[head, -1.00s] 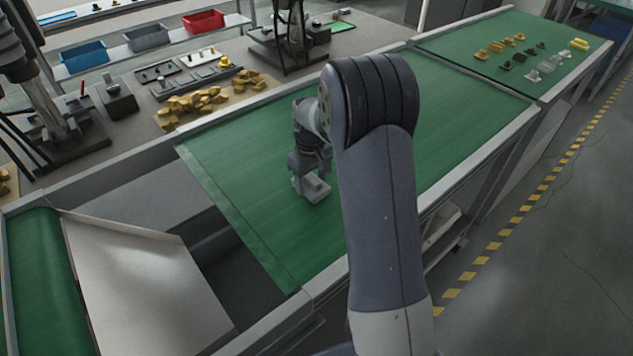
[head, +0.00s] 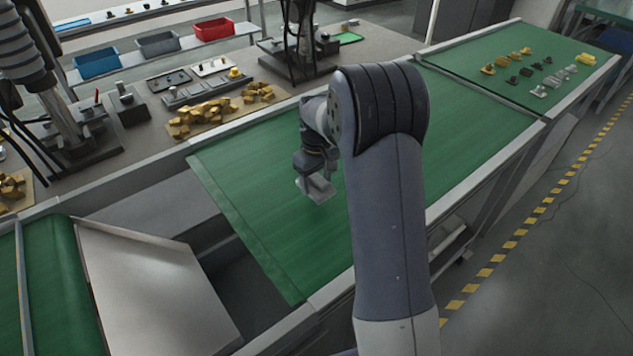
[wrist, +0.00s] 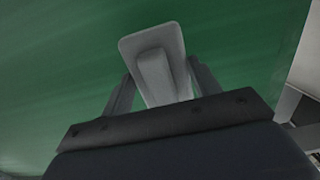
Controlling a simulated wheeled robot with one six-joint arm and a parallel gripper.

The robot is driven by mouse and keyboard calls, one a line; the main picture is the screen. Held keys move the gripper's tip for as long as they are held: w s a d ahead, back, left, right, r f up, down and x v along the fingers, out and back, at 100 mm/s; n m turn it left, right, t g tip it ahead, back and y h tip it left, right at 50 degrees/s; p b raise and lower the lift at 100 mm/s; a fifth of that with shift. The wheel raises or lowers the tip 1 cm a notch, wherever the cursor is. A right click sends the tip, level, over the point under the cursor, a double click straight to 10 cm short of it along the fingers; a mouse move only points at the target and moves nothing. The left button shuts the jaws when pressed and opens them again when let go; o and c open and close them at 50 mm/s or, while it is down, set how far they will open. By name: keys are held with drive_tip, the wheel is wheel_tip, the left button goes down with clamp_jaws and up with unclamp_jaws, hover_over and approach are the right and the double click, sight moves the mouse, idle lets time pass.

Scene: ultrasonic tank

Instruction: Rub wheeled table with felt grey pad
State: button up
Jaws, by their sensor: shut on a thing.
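The felt grey pad (wrist: 132,46) is a light grey flat rectangular pad with a raised grip block on top. My gripper (wrist: 152,88) is shut on that block, with one dark finger on each side. In the head view the pad (head: 318,189) shows below my gripper (head: 312,174), over the green top of the wheeled table (head: 250,220). The pad lies flat or nearly so at the table's green surface; whether it touches cannot be told for sure. My arm hides part of the table's right side.
A bench behind holds yellow-brown blocks (head: 200,115) and a black tray. Blue (head: 97,63), grey and red bins stand farther back. Small parts (head: 525,65) lie on a second green top at upper right. A sloping metal sheet (head: 150,290) is at lower left. The green around the pad is clear.

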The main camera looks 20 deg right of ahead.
drive_tip(key=shift+r, duration=0.7)
drive_tip(key=shift+r+p, duration=0.55)
drive_tip(key=shift+r, duration=0.95)
